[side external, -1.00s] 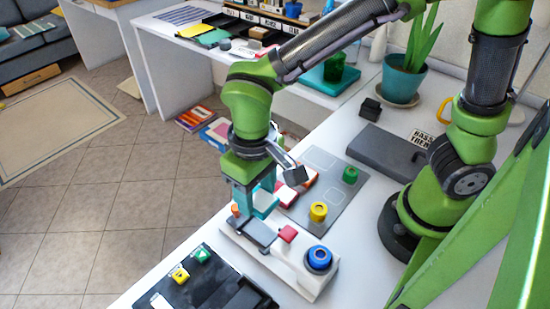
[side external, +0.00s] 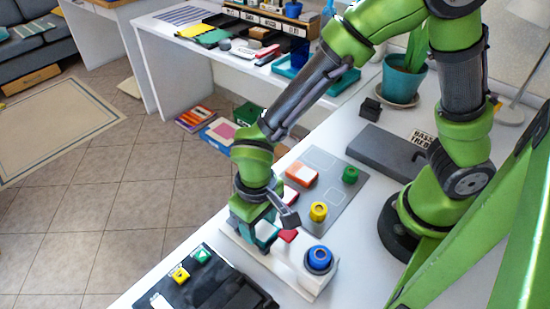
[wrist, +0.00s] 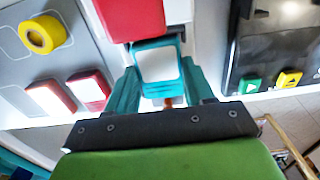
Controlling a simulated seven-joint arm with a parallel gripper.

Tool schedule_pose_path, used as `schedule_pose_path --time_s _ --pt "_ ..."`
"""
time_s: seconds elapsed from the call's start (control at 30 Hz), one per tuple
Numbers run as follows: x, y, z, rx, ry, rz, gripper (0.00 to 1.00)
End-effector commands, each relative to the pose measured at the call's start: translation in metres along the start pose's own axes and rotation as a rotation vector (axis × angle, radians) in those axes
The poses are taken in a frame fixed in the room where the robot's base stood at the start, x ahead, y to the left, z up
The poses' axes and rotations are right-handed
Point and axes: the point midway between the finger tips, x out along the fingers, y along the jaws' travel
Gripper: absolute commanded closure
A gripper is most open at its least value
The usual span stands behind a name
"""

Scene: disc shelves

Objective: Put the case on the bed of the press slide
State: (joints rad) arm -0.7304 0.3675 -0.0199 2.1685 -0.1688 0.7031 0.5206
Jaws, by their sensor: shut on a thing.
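The case (wrist: 157,64) is teal with a white face and sits between the teal fingers of my gripper (wrist: 160,85) in the wrist view. My gripper (side external: 254,234) is shut on it, low over the press slide (side external: 315,279) in the side view. The press slide is a long white body with a red block (side external: 287,236) and a blue round knob (side external: 318,258). The red block (wrist: 130,18) is just beyond the case in the wrist view. The slide's bed is hidden under my gripper; I cannot tell whether the case touches it.
A grey board (side external: 336,205) with a yellow knob (side external: 318,211), a green knob (side external: 350,174) and an orange-and-white case (side external: 301,174) lies behind the slide. A black panel with green and yellow buttons (side external: 202,284) is in front. A dark grey box (side external: 385,150) lies farther right.

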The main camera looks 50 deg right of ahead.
Motion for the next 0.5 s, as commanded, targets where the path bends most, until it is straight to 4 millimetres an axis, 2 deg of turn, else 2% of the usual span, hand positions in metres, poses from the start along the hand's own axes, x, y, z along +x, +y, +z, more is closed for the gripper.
schedule_pose_path --time_s 0.13,0.17,0.3,0.33,0.5 --pt "0.0027 0.0001 0.0 -0.001 -0.001 0.001 0.78" --pt "0.0031 0.0001 -0.0001 -0.001 0.0 0.0 0.46" --pt "0.0026 0.0 -0.0001 -0.001 0.0 0.0 0.25" --pt "0.0026 0.0 -0.0001 -0.001 0.0 0.0 0.22" --pt "0.0024 0.0 -0.0001 -0.001 0.0 0.0 0.22"
